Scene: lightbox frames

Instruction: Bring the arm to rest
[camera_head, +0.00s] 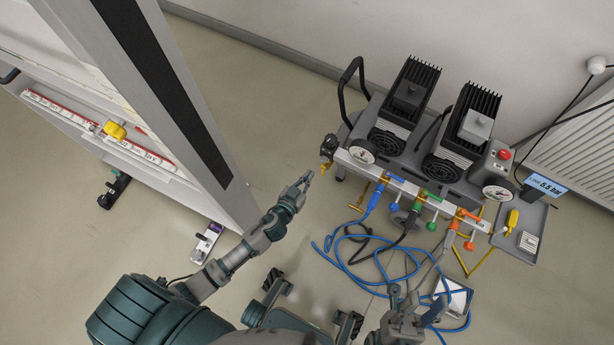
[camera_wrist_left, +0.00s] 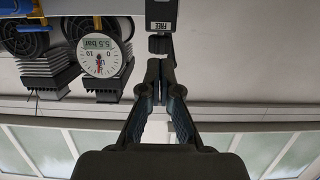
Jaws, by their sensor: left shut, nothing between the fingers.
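My left arm reaches up from the bottom left in the head view. Its gripper (camera_head: 306,178) is shut and empty, in the air between the grey cabinet edge and the compressor unit. In the left wrist view the fingertips (camera_wrist_left: 160,68) meet with nothing between them, just below a dark block marked FREE (camera_wrist_left: 162,14). I cannot tell whether they touch it. My right gripper (camera_head: 418,306) is at the bottom edge of the head view, near the blue hoses; how far its fingers are apart is unclear.
A side tray (camera_head: 521,232) holds a yellow tool. A radiator is at the right.

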